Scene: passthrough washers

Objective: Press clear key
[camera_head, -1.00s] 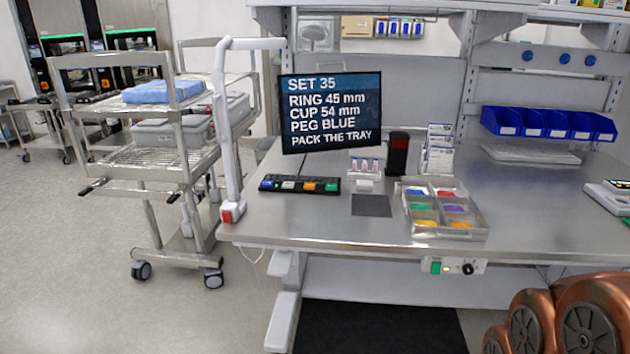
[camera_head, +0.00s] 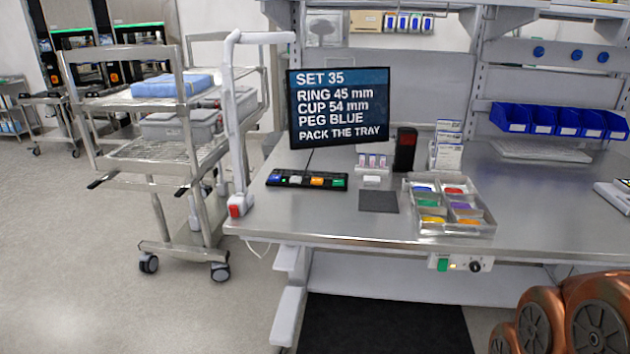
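A black key strip (camera_head: 307,179) lies on the steel bench below the monitor. Its coloured keys are, left to right, a blue key (camera_head: 275,178), a white or grey key (camera_head: 295,179), an orange key (camera_head: 317,181) and a green key (camera_head: 338,182). The key labels are too small to read. The monitor (camera_head: 339,108) reads SET 35, RING 45 mm, CUP 54 mm, PEG BLUE, PACK THE TRAY. My gripper is not in view; copper-coloured rounded parts with grey discs, likely mine, show at the lower right.
The steel bench (camera_head: 310,220) holds a compartment tray (camera_head: 483,229) with coloured pieces, a dark mat (camera_head: 378,201) and a black upright device (camera_head: 405,150). A white post (camera_head: 236,120) rises at the bench's left corner, beside a wire cart (camera_head: 150,245). Open floor lies at front left.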

